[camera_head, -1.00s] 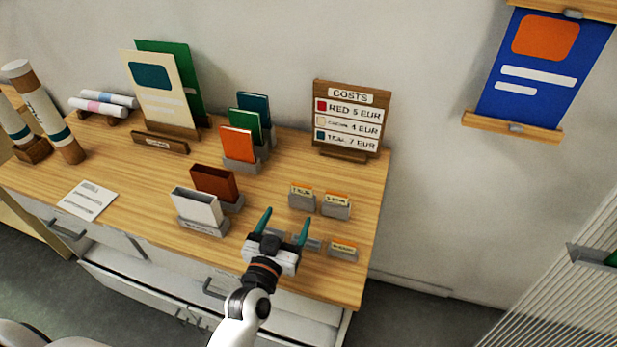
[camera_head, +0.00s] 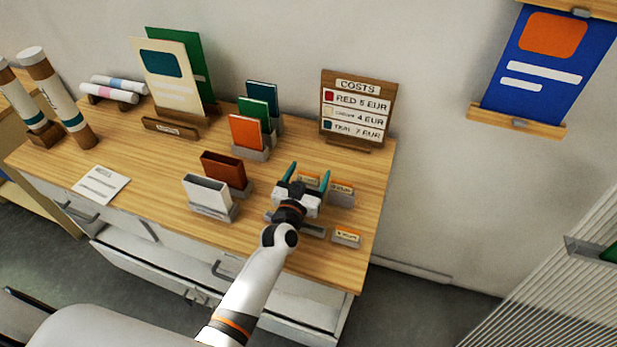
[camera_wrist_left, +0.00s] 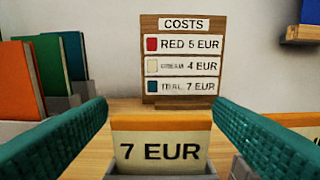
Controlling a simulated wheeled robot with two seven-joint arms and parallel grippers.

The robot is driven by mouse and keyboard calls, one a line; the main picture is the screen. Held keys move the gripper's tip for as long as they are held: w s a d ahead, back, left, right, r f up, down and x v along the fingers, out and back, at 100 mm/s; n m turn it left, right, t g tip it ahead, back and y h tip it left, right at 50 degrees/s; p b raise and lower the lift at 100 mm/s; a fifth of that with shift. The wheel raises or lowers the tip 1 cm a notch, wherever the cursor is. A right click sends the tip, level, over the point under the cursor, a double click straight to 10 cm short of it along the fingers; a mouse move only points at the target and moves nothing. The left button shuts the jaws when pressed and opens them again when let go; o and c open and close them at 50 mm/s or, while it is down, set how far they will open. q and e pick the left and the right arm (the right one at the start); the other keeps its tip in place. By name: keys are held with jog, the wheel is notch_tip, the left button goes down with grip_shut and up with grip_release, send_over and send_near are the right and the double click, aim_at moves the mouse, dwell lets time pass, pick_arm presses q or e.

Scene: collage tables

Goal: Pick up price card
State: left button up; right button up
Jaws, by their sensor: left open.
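A cream price card with an orange top edge and "7 EUR" on it (camera_wrist_left: 160,148) stands upright in a grey holder in the left wrist view. My left gripper (camera_head: 308,174) is open, with its teal fingers on either side of this card and clear gaps at both sides. In the head view the card (camera_head: 309,179) shows between the fingers, its lower part hidden by the gripper. Another price card (camera_head: 342,187) stands just right of it, and one more (camera_head: 346,234) is nearer the front edge. My right gripper is not in view.
The COSTS board (camera_head: 356,108) stands behind the cards. A white box (camera_head: 208,194), a brown box (camera_head: 223,170) and several coloured booklets, such as an orange one (camera_head: 246,131), stand to the left. A paper sheet (camera_head: 101,184) lies flat on the wooden tabletop.

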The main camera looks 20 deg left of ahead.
pick_arm(q)
jog(key=shift+w, duration=0.2)
jog(key=shift+s, duration=0.1)
jog(key=c, duration=1)
